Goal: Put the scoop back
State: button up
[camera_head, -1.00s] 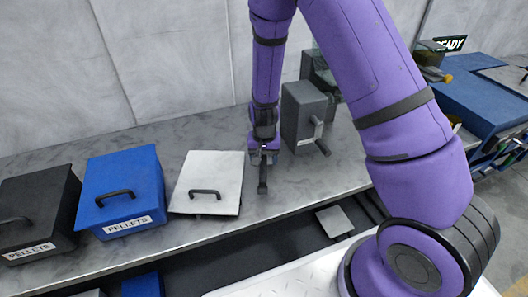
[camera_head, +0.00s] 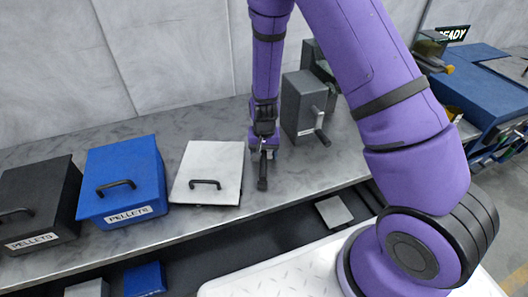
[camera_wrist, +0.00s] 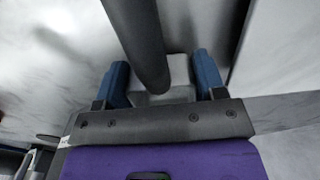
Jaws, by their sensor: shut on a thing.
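My gripper (camera_head: 264,148) is shut on a dark bar-like thing, which looks like the scoop's handle (camera_head: 263,176). It points down just above or at the grey counter (camera_head: 310,172), to the right of the white-lidded bin; I cannot tell whether it touches. In the wrist view the blue fingers (camera_wrist: 163,82) stand on both sides of a pale grey block, and the dark handle (camera_wrist: 140,38) runs up from it. The scoop's bowl is not clearly visible.
On the counter stand a black pellet bin (camera_head: 38,205), a blue pellet bin (camera_head: 122,178) and a white-lidded bin (camera_head: 212,165), all shut. A grey box with a crank (camera_head: 303,105) stands close right of my gripper. Blue equipment (camera_head: 470,95) is at the right.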

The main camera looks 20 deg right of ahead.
jog(key=shift+f, duration=0.35)
jog(key=o, duration=1.1)
notch_tip(320, 180, up, 11)
jog(key=shift+f, duration=0.15)
